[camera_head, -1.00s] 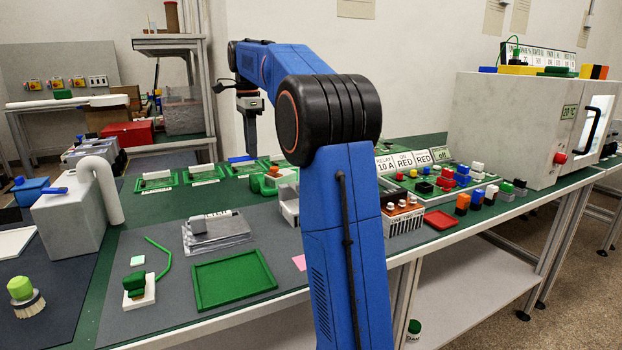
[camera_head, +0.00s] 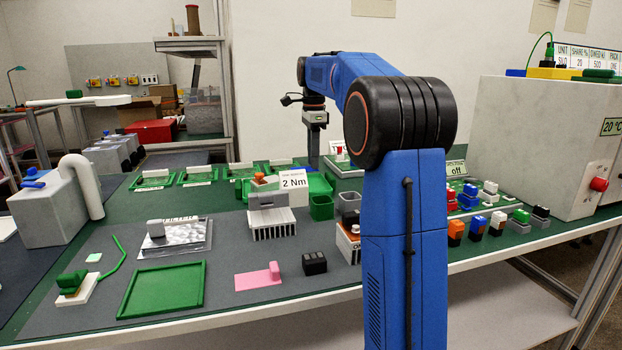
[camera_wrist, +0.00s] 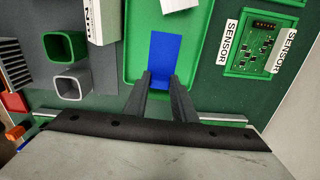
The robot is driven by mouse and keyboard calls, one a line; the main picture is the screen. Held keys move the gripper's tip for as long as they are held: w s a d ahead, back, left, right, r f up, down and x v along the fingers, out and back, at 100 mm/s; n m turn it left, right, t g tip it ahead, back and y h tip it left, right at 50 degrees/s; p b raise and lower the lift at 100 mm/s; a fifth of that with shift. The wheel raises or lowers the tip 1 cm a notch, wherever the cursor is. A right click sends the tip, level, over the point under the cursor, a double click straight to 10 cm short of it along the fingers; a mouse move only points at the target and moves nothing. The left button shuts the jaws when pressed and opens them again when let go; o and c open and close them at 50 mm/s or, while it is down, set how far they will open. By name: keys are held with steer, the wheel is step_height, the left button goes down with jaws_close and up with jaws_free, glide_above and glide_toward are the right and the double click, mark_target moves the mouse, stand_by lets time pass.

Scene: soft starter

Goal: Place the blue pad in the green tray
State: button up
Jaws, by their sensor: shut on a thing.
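My gripper (camera_wrist: 161,79) is shut on the near end of the flat blue pad (camera_wrist: 165,52) in the wrist view. The pad lies over the floor of a green tray (camera_wrist: 136,45); I cannot tell whether it touches. In the head view my gripper (camera_head: 313,155) points down at the back of the bench, beside a green tray (camera_head: 319,185) partly hidden by a "2 Nm" sign. A second, empty green tray (camera_head: 162,290) lies on the grey mat at the front left.
A green bin (camera_head: 321,208) and a grey bin (camera_head: 348,202) stand in front of the back tray. A finned block (camera_head: 272,222) stands near the sign. A green circuit board (camera_wrist: 262,45) lies right of the tray in the wrist view. A large grey machine (camera_head: 540,140) fills the right.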

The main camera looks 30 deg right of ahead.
steer(key=shift+f, duration=2.95)
steer(key=shift+f, duration=0.1)
steer(key=o, duration=1)
step_height(320, 180, up, 12)
steer(key=shift+s, duration=0.1)
